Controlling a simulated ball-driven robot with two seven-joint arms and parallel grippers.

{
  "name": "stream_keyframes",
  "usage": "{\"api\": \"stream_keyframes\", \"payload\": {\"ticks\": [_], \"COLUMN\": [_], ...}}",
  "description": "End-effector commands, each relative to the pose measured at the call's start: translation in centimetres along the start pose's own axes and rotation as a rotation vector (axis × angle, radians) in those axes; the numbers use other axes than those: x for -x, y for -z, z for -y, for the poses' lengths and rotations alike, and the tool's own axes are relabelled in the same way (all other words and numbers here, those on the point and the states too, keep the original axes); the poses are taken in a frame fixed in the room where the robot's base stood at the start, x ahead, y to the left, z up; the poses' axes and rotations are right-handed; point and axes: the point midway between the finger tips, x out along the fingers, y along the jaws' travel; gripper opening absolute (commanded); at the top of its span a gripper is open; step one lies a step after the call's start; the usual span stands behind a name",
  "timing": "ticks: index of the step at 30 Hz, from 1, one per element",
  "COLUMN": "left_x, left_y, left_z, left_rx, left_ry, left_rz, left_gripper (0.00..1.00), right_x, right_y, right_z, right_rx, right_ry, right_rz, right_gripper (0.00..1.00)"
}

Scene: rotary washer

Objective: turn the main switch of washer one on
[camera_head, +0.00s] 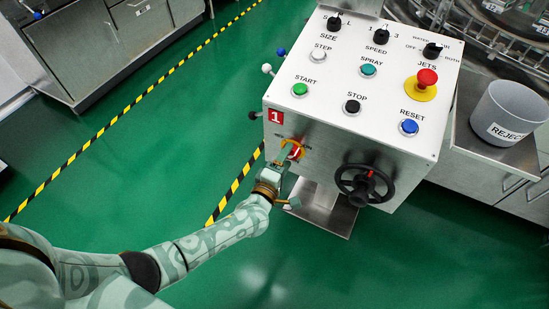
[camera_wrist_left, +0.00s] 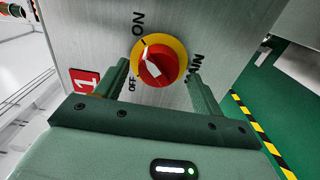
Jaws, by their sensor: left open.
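The main switch, a red knob on a yellow ring, sits on the front of the white control box marked 1 (camera_head: 276,117). In the head view the switch (camera_head: 296,150) is partly hidden by my left gripper (camera_head: 286,157). In the left wrist view the switch (camera_wrist_left: 165,64) lies straight ahead, between and beyond the two open fingers (camera_wrist_left: 158,78). ON is printed at its upper left, OFF at its lower left. A white pointer mark shows on the knob's left half; I cannot tell exactly which label it faces. Contact with the knob is unclear. My right gripper is out of view.
A black handwheel (camera_head: 367,185) stands out to the right of the switch. Buttons and a red emergency stop (camera_head: 427,79) are on the sloped top panel. A grey reject bin (camera_head: 508,110) stands at the right. Green floor is open at the left.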

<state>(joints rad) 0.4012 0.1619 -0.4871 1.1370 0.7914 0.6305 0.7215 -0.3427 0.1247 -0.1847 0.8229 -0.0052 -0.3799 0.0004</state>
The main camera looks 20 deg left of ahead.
Motion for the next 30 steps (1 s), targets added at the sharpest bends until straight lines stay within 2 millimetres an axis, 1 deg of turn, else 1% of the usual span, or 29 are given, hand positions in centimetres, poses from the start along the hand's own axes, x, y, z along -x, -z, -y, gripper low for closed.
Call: {"api": "stream_keyframes", "payload": {"ticks": [3, 5, 12, 15, 18, 21, 23, 30], "left_x": [2.1, 3.7, 10.3, 12.5, 14.1, 15.1, 15.4, 15.6], "left_y": [0.0, 0.0, -0.1, 0.0, 0.0, -0.1, -0.1, -0.1], "left_z": [-0.5, -0.6, -0.5, -0.3, -0.2, -0.1, -0.1, 0.0], "left_rx": [0.001, 0.001, 0.001, -0.001, -0.001, 0.000, 0.000, 0.000], "left_ry": [-0.001, -0.001, 0.000, 0.000, 0.000, 0.001, 0.001, 0.000], "left_rz": [0.001, 0.000, 0.002, 0.002, 0.002, 0.002, 0.002, 0.002], "left_gripper": [0.68, 0.68, 0.68, 0.68, 0.68, 0.68, 0.68, 0.68], "right_x": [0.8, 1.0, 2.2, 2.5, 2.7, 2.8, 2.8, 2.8], "right_y": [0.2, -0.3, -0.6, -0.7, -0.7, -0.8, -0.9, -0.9], "right_z": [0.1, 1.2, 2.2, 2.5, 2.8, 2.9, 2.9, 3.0], "right_rx": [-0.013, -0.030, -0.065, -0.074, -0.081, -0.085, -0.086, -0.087], "right_ry": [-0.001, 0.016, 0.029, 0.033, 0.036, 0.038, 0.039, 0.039], "right_rz": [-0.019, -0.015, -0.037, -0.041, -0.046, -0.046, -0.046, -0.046], "right_gripper": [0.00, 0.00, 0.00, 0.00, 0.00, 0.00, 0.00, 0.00]}}
